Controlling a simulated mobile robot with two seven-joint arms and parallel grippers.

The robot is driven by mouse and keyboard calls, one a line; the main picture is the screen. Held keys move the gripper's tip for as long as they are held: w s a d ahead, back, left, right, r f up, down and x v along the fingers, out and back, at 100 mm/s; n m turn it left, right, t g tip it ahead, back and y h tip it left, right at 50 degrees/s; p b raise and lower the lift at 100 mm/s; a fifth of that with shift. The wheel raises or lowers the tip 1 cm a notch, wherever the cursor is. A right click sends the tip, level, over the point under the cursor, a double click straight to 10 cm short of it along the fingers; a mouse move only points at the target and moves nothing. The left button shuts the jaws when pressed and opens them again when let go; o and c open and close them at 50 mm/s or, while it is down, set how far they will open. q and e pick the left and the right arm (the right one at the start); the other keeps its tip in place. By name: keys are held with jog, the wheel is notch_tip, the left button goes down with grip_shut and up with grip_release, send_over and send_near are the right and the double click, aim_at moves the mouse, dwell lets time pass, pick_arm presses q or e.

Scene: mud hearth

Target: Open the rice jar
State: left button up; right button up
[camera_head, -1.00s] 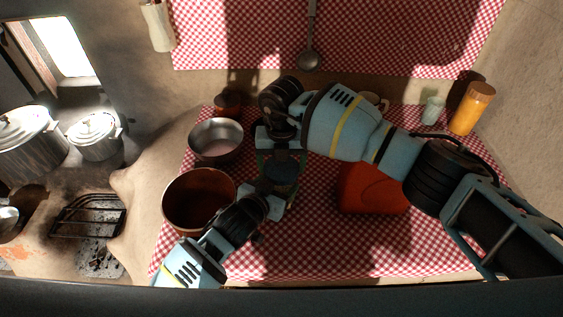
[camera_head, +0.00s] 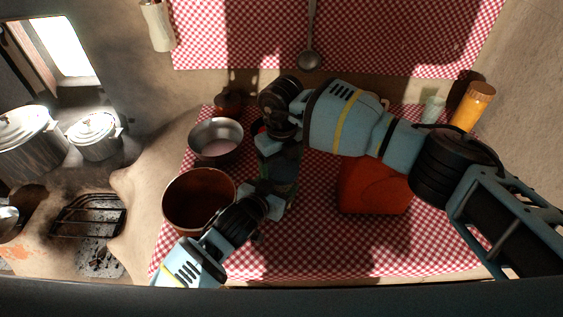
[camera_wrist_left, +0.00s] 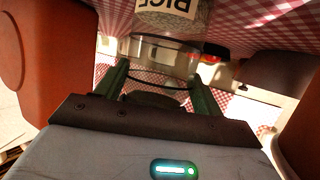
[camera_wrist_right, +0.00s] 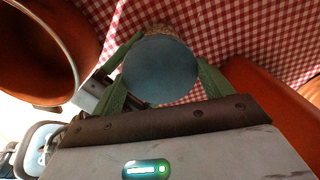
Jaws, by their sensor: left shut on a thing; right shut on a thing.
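The rice jar (camera_wrist_left: 185,20), clear with an upside-down RICE label in the left wrist view, is on the checked cloth. My left gripper (camera_wrist_left: 158,82) is shut around its clear part from the side; the left gripper also shows in the head view (camera_head: 276,196). My right gripper (camera_wrist_right: 166,88) comes from above and is shut on the round blue lid (camera_wrist_right: 160,68). Pale jar contents show just past the lid's edge. In the head view the right gripper (camera_head: 280,158) covers most of the jar. I cannot tell whether the lid is apart from the jar.
A brown pot (camera_head: 172,200) and a steel bowl (camera_head: 216,122) stand left of the grippers. A red canister (camera_head: 375,190) stands close on the right. An orange bottle (camera_head: 470,108) is at the back right. The cloth's front right is clear.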

jog(key=o, duration=1.1)
jog(key=shift+r, duration=2.25)
jog(key=shift+r+m, duration=1.2)
jog(key=shift+r, duration=0.6)
jog(key=shift+f, duration=4.05)
jog(key=c, duration=1)
jog(key=o, duration=1)
